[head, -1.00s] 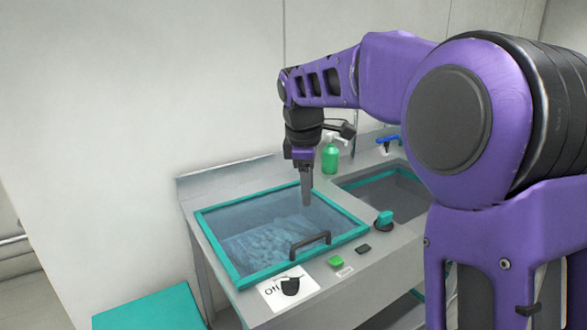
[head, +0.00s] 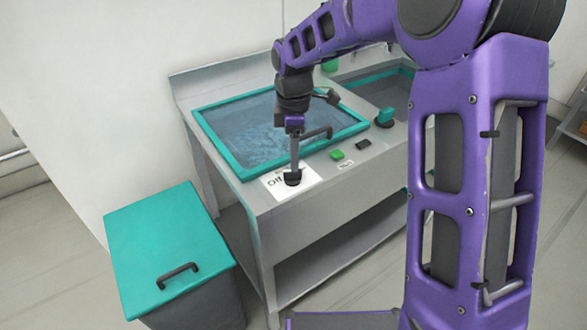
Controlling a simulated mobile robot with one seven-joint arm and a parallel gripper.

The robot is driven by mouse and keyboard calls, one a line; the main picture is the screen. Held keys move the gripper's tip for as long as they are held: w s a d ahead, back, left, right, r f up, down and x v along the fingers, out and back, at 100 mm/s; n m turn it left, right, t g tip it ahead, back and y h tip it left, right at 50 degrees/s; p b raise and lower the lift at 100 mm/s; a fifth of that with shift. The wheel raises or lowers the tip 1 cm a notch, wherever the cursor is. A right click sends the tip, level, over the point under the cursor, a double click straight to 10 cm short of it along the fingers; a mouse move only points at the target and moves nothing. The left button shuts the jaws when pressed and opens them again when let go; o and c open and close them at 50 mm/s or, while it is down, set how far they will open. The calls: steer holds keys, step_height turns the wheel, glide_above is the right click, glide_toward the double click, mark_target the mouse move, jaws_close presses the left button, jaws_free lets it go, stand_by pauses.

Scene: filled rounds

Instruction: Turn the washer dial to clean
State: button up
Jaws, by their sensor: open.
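The washer dial (head: 292,179) is a small black knob on a white label plate (head: 308,182) at the front left corner of the washer top. Dark lettering shows on the plate left of the knob, but its pointer direction is too small to tell. My gripper (head: 295,165) points down right over the dial, its fingers at or just above the knob. The jaws are open; whether they touch or straddle the knob I cannot tell. The washer's teal-framed clear lid (head: 232,165) is closed behind the dial.
A green button (head: 337,155), a black switch (head: 363,144) and a teal knob (head: 385,117) line the counter to the right. A teal-lidded bin (head: 165,240) stands at front left. A sink (head: 385,90) is at right.

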mark_target(293, 176)
steer(key=shift+f, duration=2.25)
jaws_close()
